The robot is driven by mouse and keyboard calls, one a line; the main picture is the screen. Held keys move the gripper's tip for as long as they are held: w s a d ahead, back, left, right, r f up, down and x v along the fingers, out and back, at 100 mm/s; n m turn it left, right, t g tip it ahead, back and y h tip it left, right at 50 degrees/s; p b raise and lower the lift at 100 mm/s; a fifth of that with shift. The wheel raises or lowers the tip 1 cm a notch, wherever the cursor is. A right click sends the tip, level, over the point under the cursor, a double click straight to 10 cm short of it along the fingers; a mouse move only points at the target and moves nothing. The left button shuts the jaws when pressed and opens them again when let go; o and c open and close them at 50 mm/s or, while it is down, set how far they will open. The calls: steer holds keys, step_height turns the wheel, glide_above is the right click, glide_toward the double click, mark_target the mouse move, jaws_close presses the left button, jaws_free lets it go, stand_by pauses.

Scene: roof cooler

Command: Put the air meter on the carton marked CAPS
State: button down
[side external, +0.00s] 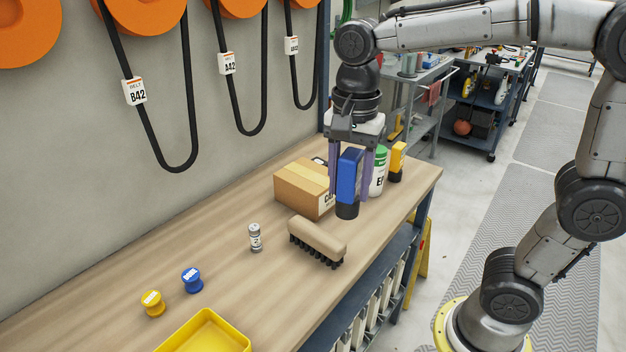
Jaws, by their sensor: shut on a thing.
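My gripper (350,180) points down and is shut on a blue handheld device with a black lower end (349,178), which looks like the air meter. It is held upright. The carton (300,188) is a brown box with pale tape on the bench, just left of the held device in the picture. Its white label shows only a first letter C; the rest is hidden behind the gripper and device. I cannot tell how far the device's lower end is above the bench.
A brush (317,240) lies in front of the carton. A white bottle with a green cap (379,170) and a yellow-and-black device (397,161) stand behind my gripper. A small vial (255,238), blue spool (192,280), yellow spool (152,304) and yellow tray (207,313) are nearer.

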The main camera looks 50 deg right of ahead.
steer(key=w+d+r+m, duration=0.1)
steer(key=w+d+r, duration=0.3)
steer(key=w+d, duration=0.45)
steer(key=m, duration=0.2)
glide_above(309, 174)
steer(key=shift+a+f, duration=0.1)
steer(key=shift+f, duration=7.15)
steer(key=shift+f, duration=0.1)
steer(key=shift+c, duration=1.5)
jaws_free()
steer(key=shift+f, duration=0.1)
